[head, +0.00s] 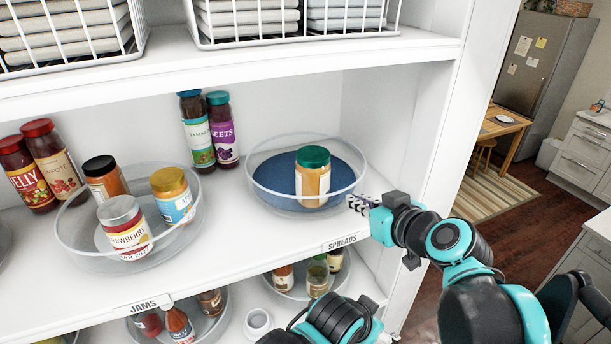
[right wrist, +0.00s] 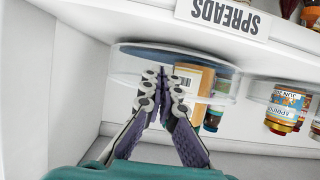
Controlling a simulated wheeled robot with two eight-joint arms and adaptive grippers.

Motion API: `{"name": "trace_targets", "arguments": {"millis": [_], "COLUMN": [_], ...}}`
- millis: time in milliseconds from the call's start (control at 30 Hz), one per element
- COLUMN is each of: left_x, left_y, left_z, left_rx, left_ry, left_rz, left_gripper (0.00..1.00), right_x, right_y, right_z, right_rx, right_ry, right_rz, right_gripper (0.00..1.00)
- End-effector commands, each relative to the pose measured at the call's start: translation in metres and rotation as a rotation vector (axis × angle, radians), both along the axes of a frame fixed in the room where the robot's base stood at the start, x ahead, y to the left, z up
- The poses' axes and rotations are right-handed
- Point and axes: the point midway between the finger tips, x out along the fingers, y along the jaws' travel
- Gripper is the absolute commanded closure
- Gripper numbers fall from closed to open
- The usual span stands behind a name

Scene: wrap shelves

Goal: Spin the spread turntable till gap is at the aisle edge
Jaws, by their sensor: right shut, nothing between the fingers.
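The spreads turntable (head: 262,185) is a clear round tray with a blue base, above the SPREADS label (head: 342,243). One green-lidded jar (head: 313,180) stands on it, right of centre; the blue base at its left is bare. My right gripper (head: 356,205) is at the turntable's right front side, close to the clear wall. In the right wrist view, which is upside down, its fingertips (right wrist: 165,78) are together, empty, and overlap the wall; I cannot tell whether they touch it.
A jams turntable (head: 75,245) with several jars stands at the left. Two tall jars (head: 222,130) stand behind, between the turntables. The shelf's right side panel (head: 440,130) is close to my right gripper. Wire baskets (head: 290,35) sit above, and more turntables below.

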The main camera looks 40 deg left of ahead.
Motion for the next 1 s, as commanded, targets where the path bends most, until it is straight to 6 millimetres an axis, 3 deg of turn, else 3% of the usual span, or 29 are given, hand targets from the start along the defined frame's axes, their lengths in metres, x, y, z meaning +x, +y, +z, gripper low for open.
{"name": "trace_targets", "arguments": {"millis": [533, 1000], "left_x": [0.000, 0.000], "left_y": [0.000, 0.000], "left_z": [0.001, 0.003], "left_rx": [0.000, 0.000], "left_ry": [0.000, 0.000], "left_rz": [0.000, 0.000], "left_gripper": [0.19, 0.19], "right_x": [-0.008, -0.027], "right_y": [0.002, 0.010], "right_z": [0.000, 0.000], "right_rx": [0.000, 0.001], "right_ry": [-0.001, 0.000], "right_rz": [0.000, 0.000], "right_gripper": [1.00, 1.00]}}
